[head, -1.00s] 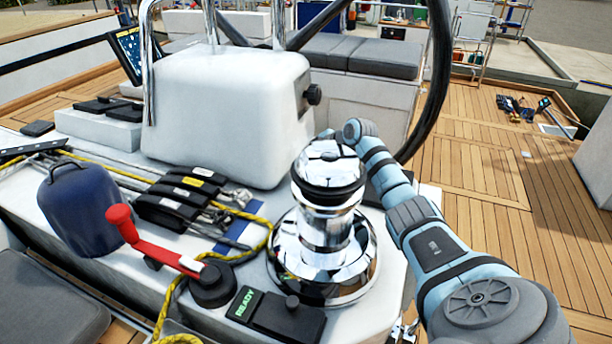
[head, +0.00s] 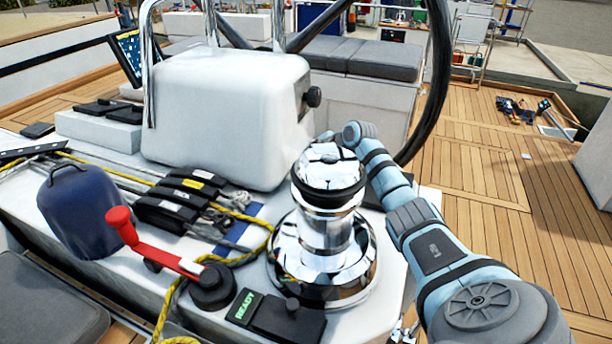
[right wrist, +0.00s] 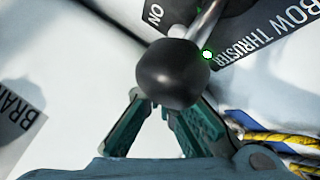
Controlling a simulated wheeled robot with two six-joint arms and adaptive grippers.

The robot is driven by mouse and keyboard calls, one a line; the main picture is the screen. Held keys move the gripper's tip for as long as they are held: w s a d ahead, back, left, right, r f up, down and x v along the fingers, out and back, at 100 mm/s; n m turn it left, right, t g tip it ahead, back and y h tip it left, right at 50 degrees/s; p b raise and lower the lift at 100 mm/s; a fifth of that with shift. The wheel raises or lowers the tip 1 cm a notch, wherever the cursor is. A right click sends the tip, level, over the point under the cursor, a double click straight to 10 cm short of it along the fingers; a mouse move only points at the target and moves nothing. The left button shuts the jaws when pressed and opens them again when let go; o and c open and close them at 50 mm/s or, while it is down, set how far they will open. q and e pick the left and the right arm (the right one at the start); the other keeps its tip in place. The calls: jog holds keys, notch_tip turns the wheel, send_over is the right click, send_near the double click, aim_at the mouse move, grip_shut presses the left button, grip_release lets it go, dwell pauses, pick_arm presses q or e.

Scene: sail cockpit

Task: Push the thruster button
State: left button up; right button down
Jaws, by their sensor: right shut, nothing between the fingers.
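In the right wrist view a black label reading BOW THRUSTER (right wrist: 268,42) lies on a white surface, with a small lit green light (right wrist: 207,54) at its corner. A black ball knob (right wrist: 172,75) on a metal lever stands close to the camera and covers part of the label area. My right gripper (right wrist: 165,112) has its teal fingers converging behind the knob. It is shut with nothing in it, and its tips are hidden. I cannot tell whether it touches anything. No thruster button is clearly visible. In the head view the right arm reaches behind the chrome winch (head: 322,235). My left gripper is out of view.
An ON label (right wrist: 158,14) and a partly cut-off label (right wrist: 20,128) flank the knob. Yellow rope (right wrist: 278,140) lies at right. In the head view a white pedestal (head: 230,115), a red-handled lever (head: 150,245) and a black box reading READY (head: 275,315) crowd the console.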

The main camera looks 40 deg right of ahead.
jog(key=shift+f, duration=0.1)
jog(key=shift+f, duration=0.4)
jog(key=shift+f+b, duration=0.3)
jog(key=shift+b, duration=0.1)
jog(key=shift+r, duration=0.1)
jog(key=shift+r+p, duration=0.7)
jog(key=shift+p, duration=0.05)
notch_tip(320, 180, up, 6)
jog(key=p, duration=0.5)
